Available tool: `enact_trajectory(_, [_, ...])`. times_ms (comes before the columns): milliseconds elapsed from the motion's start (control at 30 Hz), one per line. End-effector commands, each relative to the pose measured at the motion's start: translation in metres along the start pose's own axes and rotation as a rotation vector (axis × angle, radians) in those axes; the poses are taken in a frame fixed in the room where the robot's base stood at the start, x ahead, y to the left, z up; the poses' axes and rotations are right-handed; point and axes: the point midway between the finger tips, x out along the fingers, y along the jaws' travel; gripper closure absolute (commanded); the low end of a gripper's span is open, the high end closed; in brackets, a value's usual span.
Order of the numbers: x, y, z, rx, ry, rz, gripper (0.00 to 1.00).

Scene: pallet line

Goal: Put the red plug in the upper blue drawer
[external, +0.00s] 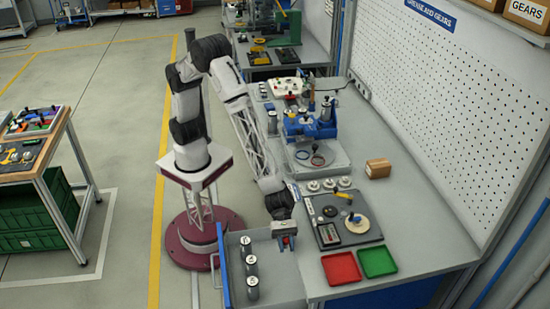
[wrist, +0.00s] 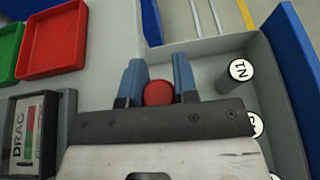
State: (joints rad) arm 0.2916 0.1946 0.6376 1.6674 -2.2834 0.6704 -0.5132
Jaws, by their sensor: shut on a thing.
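My gripper (external: 287,242) is over the drawer's side nearest the bench. In the wrist view its blue fingers (wrist: 158,85) are closed around the red plug (wrist: 158,93), seen as a round red top. The red plug also shows small in the external view (external: 286,240). Its lower part is hidden, and its height above the drawer floor is unclear.
Several grey cylinders with white tops (external: 251,266) stand along the drawer's left side; one is marked N1 (wrist: 238,72). A red tray (external: 341,268) and a green tray (external: 378,262) lie on the bench to the right. The drawer floor's front right is clear.

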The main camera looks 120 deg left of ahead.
Motion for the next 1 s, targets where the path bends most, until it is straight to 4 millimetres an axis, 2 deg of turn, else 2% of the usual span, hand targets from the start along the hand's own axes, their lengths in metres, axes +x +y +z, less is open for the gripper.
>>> enact_trajectory(300, [0.022,-0.033,-0.018,0.026,0.001,-0.067,0.95])
enact_trajectory(500, [0.030,-0.046,-0.025,0.038,-0.001,-0.094,0.95])
enact_trajectory(1000, [0.033,-0.054,-0.029,0.044,-0.002,-0.108,0.95])
